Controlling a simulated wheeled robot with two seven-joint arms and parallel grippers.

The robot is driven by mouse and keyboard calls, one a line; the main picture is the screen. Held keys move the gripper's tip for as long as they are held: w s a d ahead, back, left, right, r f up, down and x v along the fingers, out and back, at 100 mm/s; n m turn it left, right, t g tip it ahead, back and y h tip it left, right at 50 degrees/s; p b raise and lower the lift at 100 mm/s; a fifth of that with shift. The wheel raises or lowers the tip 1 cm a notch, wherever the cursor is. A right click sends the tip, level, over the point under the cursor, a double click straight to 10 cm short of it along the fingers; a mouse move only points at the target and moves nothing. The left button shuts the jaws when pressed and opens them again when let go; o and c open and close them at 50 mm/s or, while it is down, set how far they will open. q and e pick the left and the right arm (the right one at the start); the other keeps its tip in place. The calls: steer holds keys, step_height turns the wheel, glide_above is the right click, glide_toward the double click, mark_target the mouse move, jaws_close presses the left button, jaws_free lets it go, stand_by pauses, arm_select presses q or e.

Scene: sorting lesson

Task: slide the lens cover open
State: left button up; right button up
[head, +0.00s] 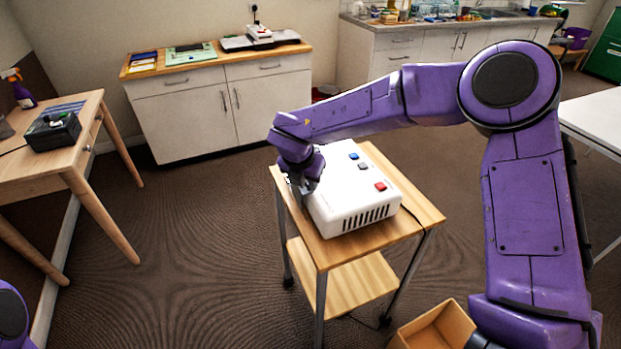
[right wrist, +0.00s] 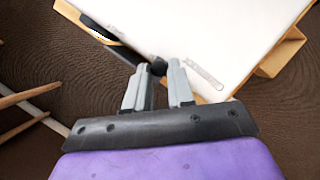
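The white box-shaped device (head: 341,203), a projector by its look, stands on a small wooden trolley, with blue, grey and red buttons on top. Its white casing (right wrist: 190,30) fills the upper part of the right wrist view. A small black knob (right wrist: 159,66) shows there, beside a pale grey slotted strip (right wrist: 204,74) on the casing. My right gripper (right wrist: 160,72) has its two fingers around the knob and appears closed on it. In the head view my right gripper (head: 303,186) is at the device's left side. The lens itself is hidden. My left gripper is out of view.
The trolley top (head: 408,205) has bare wood at the right. A cardboard box (head: 436,328) is on the floor in front. A wooden desk (head: 75,142) with a dark device (head: 53,131) stands left, a white cabinet (head: 215,108) behind. Carpet is clear between them.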

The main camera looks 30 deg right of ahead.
steer(key=o, duration=0.3)
steer(key=shift+s+f, duration=0.1)
steer(key=shift+s, duration=0.1)
steer(key=b+v, duration=0.1)
steer(key=v, duration=0.9)
steer(key=shift+r+b, duration=0.3)
steer(key=shift+r, duration=0.1)
steer(key=shift+a, duration=0.1)
